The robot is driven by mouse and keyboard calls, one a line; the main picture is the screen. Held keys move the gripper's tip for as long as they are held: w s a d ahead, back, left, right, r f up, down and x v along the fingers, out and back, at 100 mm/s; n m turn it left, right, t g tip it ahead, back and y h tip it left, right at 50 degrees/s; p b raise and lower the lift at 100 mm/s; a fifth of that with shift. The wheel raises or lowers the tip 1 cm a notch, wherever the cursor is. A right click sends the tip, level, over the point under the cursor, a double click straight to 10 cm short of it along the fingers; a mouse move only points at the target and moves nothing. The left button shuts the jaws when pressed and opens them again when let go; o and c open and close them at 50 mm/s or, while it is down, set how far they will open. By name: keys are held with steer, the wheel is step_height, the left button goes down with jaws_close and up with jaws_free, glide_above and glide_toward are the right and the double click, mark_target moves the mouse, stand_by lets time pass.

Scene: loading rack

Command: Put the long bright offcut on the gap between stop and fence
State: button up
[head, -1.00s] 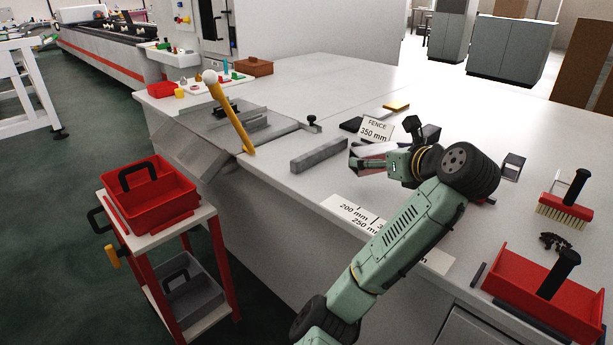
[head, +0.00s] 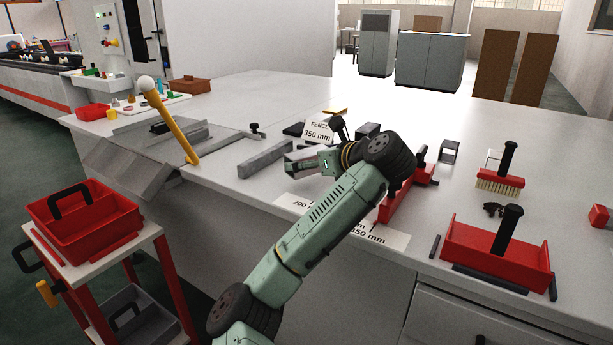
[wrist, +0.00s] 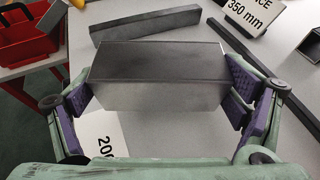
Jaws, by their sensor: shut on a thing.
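My gripper (wrist: 158,88) is shut on a bright grey metal offcut (wrist: 155,95), with purple pads pressed against its two ends in the wrist view. In the head view my gripper (head: 308,163) is over the bench beside the "FENCE 350 mm" sign (head: 318,131), and it partly hides the offcut. The sign also shows in the wrist view (wrist: 252,14). A long grey bar (head: 262,158) lies on the bench left of my gripper; it is beyond the offcut in the wrist view (wrist: 145,24). I cannot tell whether the offcut touches the bench.
A length label (head: 297,202) lies on the bench, partly behind my arm. A metal chute with a yellow lever (head: 172,122) stands left. A red tray (head: 495,255), a brush (head: 500,180) and a square tube piece (head: 449,152) are right. A red tote (head: 85,215) stands on a cart.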

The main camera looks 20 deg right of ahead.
mark_target(307, 150)
steer(key=w, duration=0.1)
steer(key=w+p, duration=0.1)
steer(key=w, duration=0.3)
steer(key=shift+w+d+f+p, duration=0.15)
steer(key=shift+w+d+p, duration=0.15)
steer(key=shift+d, duration=0.1)
steer(key=shift+w+f, duration=0.15)
steer(key=shift+w, duration=0.3)
steer(key=shift+f+p, duration=0.5)
steer(key=shift+f, duration=1.2)
steer(key=shift+f, duration=0.1)
steer(key=shift+f, duration=0.15)
steer(key=o, duration=0.9)
steer(key=shift+o, duration=0.2)
